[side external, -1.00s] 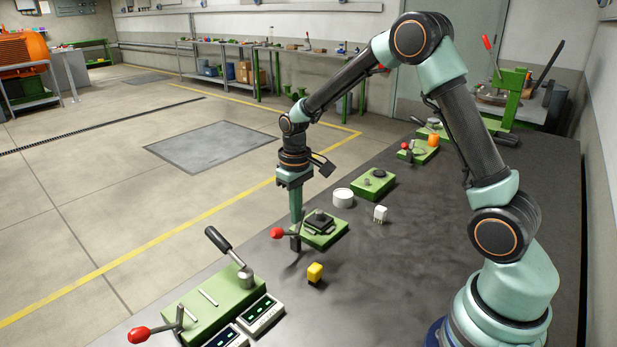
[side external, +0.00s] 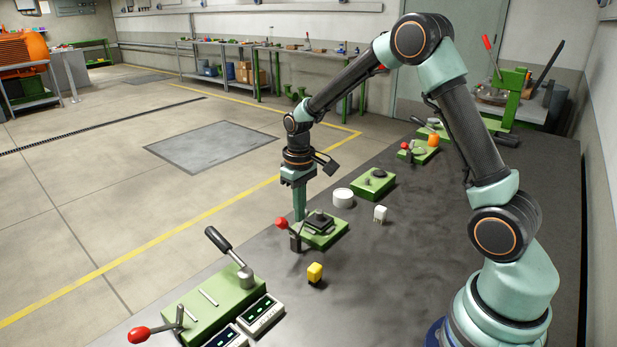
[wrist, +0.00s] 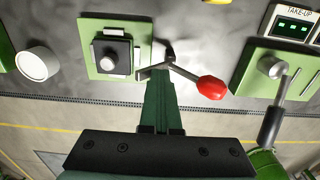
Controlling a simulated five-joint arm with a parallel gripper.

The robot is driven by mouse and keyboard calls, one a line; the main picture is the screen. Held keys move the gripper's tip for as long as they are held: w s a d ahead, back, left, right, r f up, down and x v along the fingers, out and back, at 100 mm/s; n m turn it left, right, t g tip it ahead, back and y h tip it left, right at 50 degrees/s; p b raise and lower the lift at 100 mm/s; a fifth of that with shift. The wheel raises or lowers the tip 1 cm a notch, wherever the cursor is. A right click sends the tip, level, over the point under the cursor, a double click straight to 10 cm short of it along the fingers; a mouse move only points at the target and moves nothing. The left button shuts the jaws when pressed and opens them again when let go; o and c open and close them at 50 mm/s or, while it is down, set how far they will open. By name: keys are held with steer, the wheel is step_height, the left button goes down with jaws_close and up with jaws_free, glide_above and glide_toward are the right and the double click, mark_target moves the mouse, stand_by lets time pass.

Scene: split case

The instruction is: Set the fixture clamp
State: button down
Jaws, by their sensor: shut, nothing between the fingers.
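The fixture clamp has a green base plate (side external: 325,238) with a dark block (side external: 318,220) on top. Its lever, with a red ball knob (side external: 281,223), is on the plate's left side and tilts up to the left. My gripper (side external: 299,216) points down beside the lever, at the plate's far left edge. It is shut and holds nothing. In the wrist view the fingertips (wrist: 160,76) are close against the lever near its pivot, with the red knob (wrist: 212,88) to their right and the green plate (wrist: 88,65) to their left. I cannot tell whether they touch the lever.
A larger green fixture (side external: 212,306) with levers and displays is at front left. The right tabletop is bare.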

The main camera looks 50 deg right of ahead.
steer(key=shift+d, duration=0.15)
steer(key=shift+d+f, duration=0.2)
steer(key=shift+d, duration=0.2)
steer(key=shift+d+f, duration=0.1)
stand_by(0.3)
steer(key=shift+d+f, duration=0.25)
steer(key=shift+d, duration=0.15)
